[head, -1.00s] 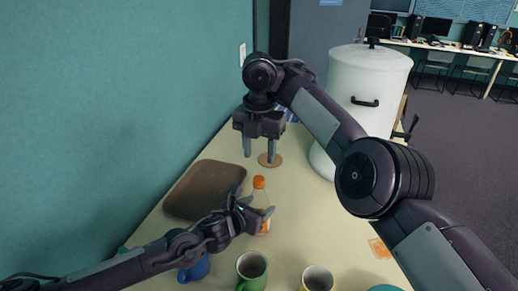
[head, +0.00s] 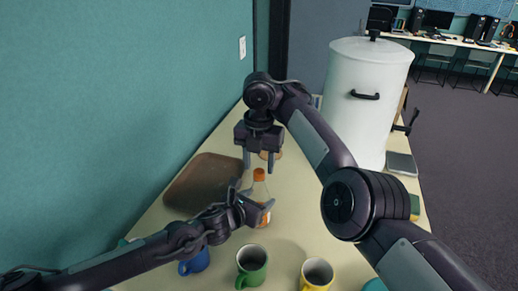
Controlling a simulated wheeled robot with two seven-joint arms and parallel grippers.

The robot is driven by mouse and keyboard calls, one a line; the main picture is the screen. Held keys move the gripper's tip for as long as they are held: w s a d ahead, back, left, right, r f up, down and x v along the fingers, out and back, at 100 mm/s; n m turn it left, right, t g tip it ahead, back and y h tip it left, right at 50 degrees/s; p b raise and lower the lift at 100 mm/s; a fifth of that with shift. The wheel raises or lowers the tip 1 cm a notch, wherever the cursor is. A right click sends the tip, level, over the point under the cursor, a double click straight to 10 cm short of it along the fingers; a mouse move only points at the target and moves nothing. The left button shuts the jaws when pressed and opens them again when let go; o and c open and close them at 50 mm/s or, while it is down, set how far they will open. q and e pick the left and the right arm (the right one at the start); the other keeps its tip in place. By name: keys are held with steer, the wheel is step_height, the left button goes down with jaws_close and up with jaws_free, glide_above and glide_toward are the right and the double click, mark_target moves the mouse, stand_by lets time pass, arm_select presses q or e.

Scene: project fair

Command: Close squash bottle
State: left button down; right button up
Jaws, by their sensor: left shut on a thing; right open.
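The squash bottle (head: 260,190) stands upright on the table, clear with orange contents and an orange cap (head: 259,174) at its top. My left gripper (head: 258,203) is shut on the bottle's body from the left and hides part of it. My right gripper (head: 259,165) points down above the bottle, its fingers apart and empty. The fingertips are close to the cap in the picture; I cannot tell whether they are level with it. The cap appears to sit on the bottle neck; how tightly is not visible.
A brown tray (head: 197,183) lies left of the bottle by the wall. A blue mug (head: 195,262), green mug (head: 251,265) and yellow mug (head: 317,275) stand at the near side. A large white urn (head: 362,95) stands at the back right.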

steer(key=shift+f, duration=0.85)
steer(key=shift+c, duration=0.5)
jaws_close()
steer(key=m, duration=0.4)
steer(key=shift+m, duration=0.4)
steer(key=shift+o, duration=0.8)
jaws_free()
steer(key=shift+r, duration=0.1)
